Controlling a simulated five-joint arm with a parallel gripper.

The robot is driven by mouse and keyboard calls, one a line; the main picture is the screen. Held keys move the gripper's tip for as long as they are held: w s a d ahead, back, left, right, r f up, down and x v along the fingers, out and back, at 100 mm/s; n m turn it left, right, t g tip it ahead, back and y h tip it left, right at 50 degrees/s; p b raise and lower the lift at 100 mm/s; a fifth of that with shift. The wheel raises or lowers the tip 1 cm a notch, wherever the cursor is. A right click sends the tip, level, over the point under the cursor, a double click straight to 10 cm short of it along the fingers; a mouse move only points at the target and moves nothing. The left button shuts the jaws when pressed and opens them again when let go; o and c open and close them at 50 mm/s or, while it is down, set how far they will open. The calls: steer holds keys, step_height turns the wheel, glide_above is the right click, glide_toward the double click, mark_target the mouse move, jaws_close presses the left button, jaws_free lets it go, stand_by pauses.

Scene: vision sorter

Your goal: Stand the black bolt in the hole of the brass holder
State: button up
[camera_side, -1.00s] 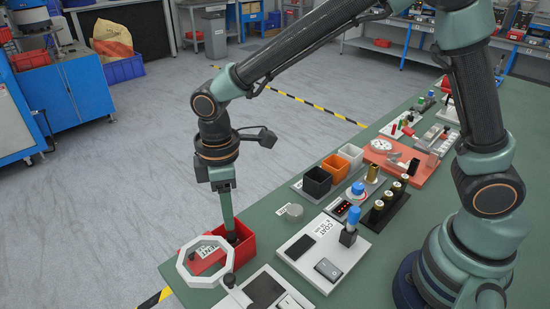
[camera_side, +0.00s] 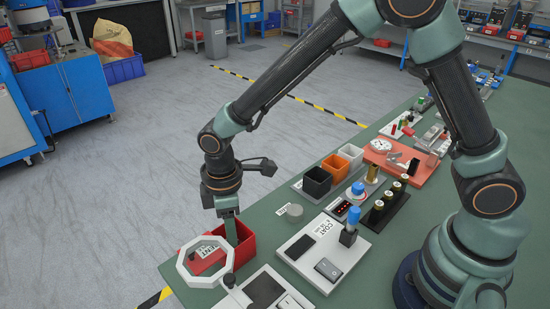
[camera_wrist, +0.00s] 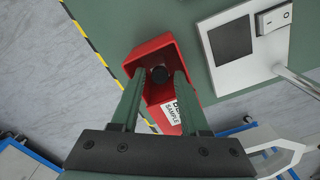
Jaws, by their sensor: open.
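The black bolt (camera_wrist: 159,74) shows in the wrist view as a dark round end inside the red bin. My gripper (camera_wrist: 159,79) is open, with one finger on each side of the bolt; I cannot tell whether either touches it. In the side view my gripper (camera_side: 232,238) reaches down into the red bin (camera_side: 248,246), and the bin wall hides its fingertips and the bolt. What looks like the brass holder (camera_side: 372,174) is a short brass cylinder standing on the bench, farther back and to the right, well away from my gripper.
A white octagonal ring (camera_side: 183,264) stands in front of the bin. A white switch panel (camera_side: 296,264) lies to its right. Black, orange and white boxes (camera_side: 317,183) and a black rack (camera_side: 376,222) of upright parts stand near the brass cylinder.

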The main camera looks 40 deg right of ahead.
jaws_close()
steer(key=shift+r, duration=0.15)
steer(key=shift+r, duration=3)
